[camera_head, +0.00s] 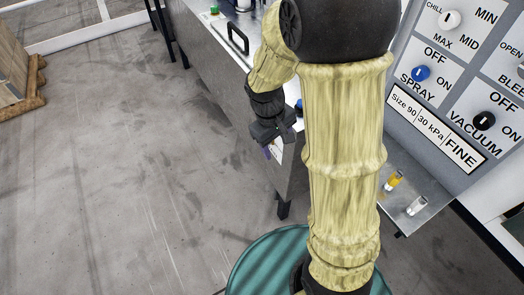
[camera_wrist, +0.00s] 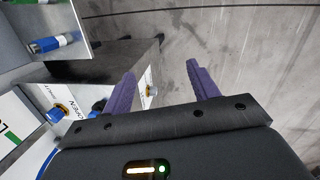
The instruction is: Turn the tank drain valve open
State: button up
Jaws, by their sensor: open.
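My gripper (camera_head: 267,153) hangs at the side of a metal bench in the head view, its purple fingers pointing down. In the wrist view my gripper (camera_wrist: 160,72) is open, with nothing held between the spread fingers. A white panel at left carries an OPEN label and a dark blue knob (camera_wrist: 97,109) close to the left finger. A small white label plate (camera_wrist: 147,88) shows between the fingers. No drain label is readable, so I cannot tell which knob is the tank drain valve.
A control panel (camera_head: 464,63) with CHILL, SPRAY and VACUUM knobs stands at right. A yellow vial (camera_head: 394,180) and a white vial (camera_head: 417,205) are on the metal shelf below it. A blue-banded cylinder (camera_wrist: 46,45) lies upper left.

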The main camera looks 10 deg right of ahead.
jog(key=w+a+f+n+h+b, duration=0.2)
jog(key=w+f+n+h+b, duration=0.3)
jog(key=f, duration=0.5)
jog(key=w+a+f+n+h+b, duration=0.2)
jog(key=w+f+n+h+b, duration=0.15)
jog(key=w+f+b, duration=0.55)
jog(key=w+a+f+n+t+h+b, duration=0.4)
jog(key=a+f+n+t+h+b, duration=0.1)
jog(key=a+f, duration=0.5)
jog(key=shift+a+h+b, duration=0.85)
jog(key=shift+a+b, duration=0.25)
jog(key=shift+b, duration=0.1)
jog(key=shift+d+n, duration=0.1)
jog(key=shift+n, duration=0.15)
jog(key=b+x, duration=0.2)
jog(key=x, duration=1.5)
jog(key=shift+w+d+b, duration=0.15)
jog(key=shift+w+b, duration=0.1)
jog(key=shift+b, duration=0.1)
jog(key=shift+f, duration=0.1)
